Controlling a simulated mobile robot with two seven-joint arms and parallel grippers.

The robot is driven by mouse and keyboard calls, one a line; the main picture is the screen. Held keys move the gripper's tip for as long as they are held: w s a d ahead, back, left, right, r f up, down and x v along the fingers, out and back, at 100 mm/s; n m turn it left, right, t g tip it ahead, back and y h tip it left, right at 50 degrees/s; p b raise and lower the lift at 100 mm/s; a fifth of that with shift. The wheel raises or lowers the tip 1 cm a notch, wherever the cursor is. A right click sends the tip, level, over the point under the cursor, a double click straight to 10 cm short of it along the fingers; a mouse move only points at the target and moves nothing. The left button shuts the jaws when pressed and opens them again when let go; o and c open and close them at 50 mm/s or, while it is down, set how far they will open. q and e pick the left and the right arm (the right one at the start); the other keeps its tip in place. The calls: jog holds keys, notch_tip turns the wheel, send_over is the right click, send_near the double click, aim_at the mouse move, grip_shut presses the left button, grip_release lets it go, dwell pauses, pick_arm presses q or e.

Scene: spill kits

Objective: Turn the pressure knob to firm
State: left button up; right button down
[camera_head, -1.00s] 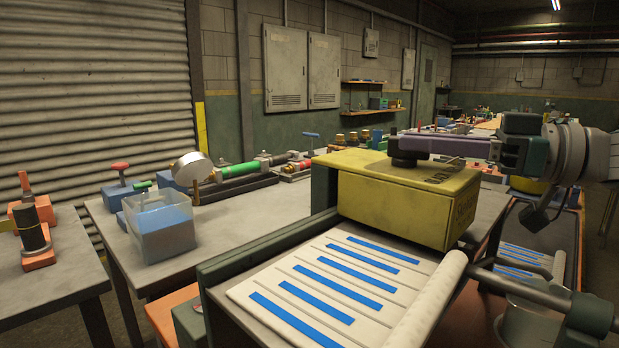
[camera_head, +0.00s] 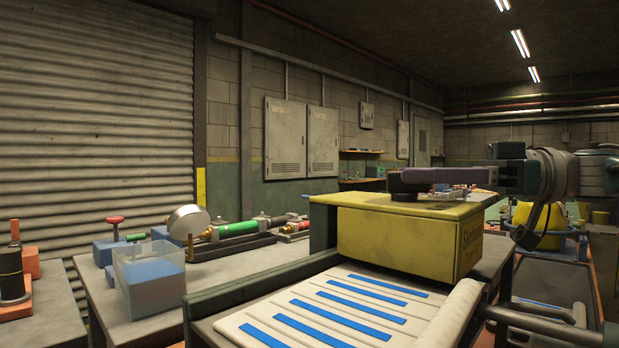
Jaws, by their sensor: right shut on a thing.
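The pressure knob (camera_head: 409,191) is a dark round knob on top of a yellow box (camera_head: 385,229). My right gripper (camera_head: 408,176) reaches in level from the right, and its long purple-grey finger lies across the knob's top. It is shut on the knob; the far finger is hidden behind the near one. The box top is seen at a very low angle, so its markings and the knob's setting cannot be read. My left gripper is not in view.
A white pad with blue strips (camera_head: 326,313) and a pale roller (camera_head: 450,318) lie in front of the box. A clear tank of blue liquid (camera_head: 150,285) stands on the bench at left. A green cylinder (camera_head: 238,229) and round gauge (camera_head: 188,221) sit behind it.

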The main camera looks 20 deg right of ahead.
jog(key=c, duration=0.8)
grip_release()
jog(key=shift+o, duration=0.2)
pick_arm(q)
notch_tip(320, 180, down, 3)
jog(key=b, duration=0.3)
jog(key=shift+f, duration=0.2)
pick_arm(e)
jog(key=v, duration=0.9)
jog(key=shift+d, duration=0.35)
jog(key=shift+s, duration=0.2)
